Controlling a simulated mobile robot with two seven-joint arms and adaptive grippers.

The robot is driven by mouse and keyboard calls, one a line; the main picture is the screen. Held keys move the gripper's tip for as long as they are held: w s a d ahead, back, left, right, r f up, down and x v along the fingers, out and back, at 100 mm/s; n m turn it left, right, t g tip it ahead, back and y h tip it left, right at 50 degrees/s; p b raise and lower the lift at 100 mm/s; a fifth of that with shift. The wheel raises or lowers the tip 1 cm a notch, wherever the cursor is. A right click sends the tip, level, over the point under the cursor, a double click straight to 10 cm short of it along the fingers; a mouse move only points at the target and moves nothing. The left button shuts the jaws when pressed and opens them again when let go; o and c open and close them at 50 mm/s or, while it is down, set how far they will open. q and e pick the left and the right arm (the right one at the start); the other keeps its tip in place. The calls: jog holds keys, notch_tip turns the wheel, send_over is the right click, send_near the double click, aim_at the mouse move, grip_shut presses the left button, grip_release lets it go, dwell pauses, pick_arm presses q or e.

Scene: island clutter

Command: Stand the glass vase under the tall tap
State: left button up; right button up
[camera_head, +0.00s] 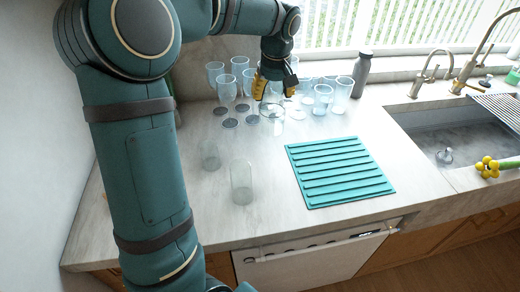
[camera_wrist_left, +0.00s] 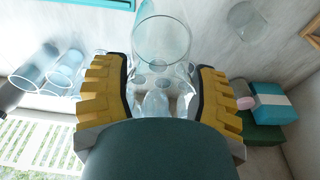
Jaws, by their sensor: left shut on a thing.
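My left gripper (camera_head: 274,88) is shut on a clear glass vessel (camera_head: 271,111), which looks like the glass vase, among the glassware at the back of the counter. In the left wrist view the vase's round, wide rim (camera_wrist_left: 161,42) shows between the yellow fingers of the left gripper (camera_wrist_left: 165,85). Whether its base touches the counter is hard to tell. The tall tap (camera_head: 478,55) has a bronze arched spout and stands behind the sink at the far right. A shorter tap (camera_head: 424,76) stands left of it. My right gripper is not in view.
Several stemmed glasses and tumblers (camera_head: 322,97) crowd around the gripper, with a grey bottle (camera_head: 361,74). Two clear glasses (camera_head: 241,184) stand nearer the front.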

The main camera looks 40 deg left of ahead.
aim_at(273, 126)
pick_arm(q)
jog(key=f, duration=0.4)
jog(key=f+b, duration=0.1)
jog(key=f, duration=0.1)
jog(key=shift+w+f, duration=0.35)
jog(key=shift+f, duration=0.05)
jog(key=shift+f+b, duration=0.55)
jog(key=shift+f, duration=2)
jog(key=o, duration=1.3)
